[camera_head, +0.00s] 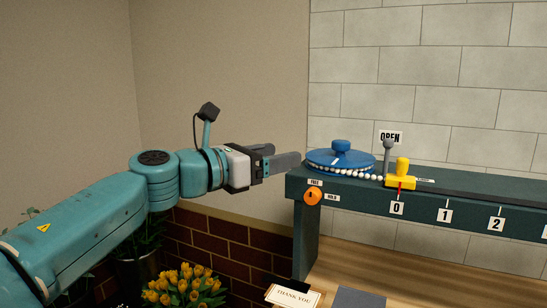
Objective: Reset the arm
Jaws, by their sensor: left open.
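My left arm comes in from the left, and its gripper (284,156) points right beside the left end of the station's dark teal beam (470,200). The gripper is open and nothing shows between its fingers. The fingertips are close to a blue disc (350,161) with a knob on top; I cannot tell whether they touch it. White beads line the disc's rim and run to a yellow slider (402,175) with a red pointer at the 0 mark. My right gripper is not in view.
A grey upright lever (387,155) stands by the OPEN sign (390,136). An orange knob (312,197) sits on the beam's front between FREE and HOLD labels. Below are a THANK YOU card (293,297), a dark grey sheet (359,299) and yellow tulips (185,287).

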